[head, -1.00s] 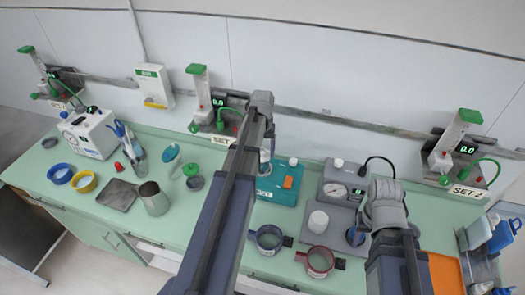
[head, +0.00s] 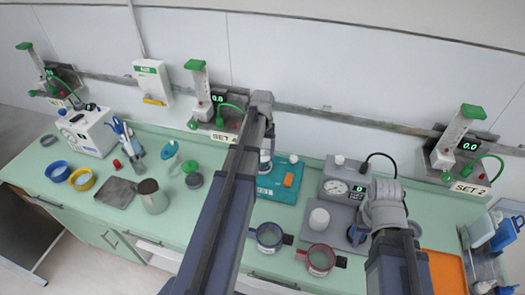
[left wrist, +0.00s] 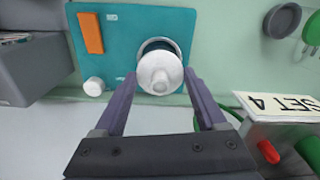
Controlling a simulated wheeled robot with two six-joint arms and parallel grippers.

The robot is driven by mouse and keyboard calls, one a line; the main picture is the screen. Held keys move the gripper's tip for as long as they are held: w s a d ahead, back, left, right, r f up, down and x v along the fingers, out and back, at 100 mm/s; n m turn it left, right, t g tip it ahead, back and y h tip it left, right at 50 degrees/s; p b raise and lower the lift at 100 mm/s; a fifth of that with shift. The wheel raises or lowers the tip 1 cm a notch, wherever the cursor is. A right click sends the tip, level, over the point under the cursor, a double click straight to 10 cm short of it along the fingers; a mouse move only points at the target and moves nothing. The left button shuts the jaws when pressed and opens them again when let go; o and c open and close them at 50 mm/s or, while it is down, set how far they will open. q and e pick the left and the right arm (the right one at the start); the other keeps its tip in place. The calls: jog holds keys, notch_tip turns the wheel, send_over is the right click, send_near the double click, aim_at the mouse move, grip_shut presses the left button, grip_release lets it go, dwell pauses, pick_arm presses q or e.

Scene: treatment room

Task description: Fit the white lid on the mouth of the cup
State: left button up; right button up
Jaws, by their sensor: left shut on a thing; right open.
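The white lid (left wrist: 160,75) is round with a raised knob. My left gripper (left wrist: 160,78) is shut on it, with one finger on each side. The cup is seen from above in the left wrist view, its round rim (left wrist: 160,43) partly covered by the lid. The lid overlaps its mouth; I cannot tell whether they touch. In the head view my left arm hides most of this spot, and a bit of white (head: 265,156) shows beside it. My right gripper (head: 367,216) is open over the right part of the bench, its fingertips mostly hidden.
A teal mat (head: 268,196) with an orange block (head: 288,180) lies under the cup. The SET 4 holder (left wrist: 285,118) is close to my left gripper.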

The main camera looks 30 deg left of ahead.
dwell(0.4)
pick_arm(q)
jog(key=o, duration=1.3)
jog(key=shift+c, duration=0.2)
notch_tip(320, 180, up, 7)
jog(key=p, duration=0.7)
jog(key=shift+f, duration=0.1)
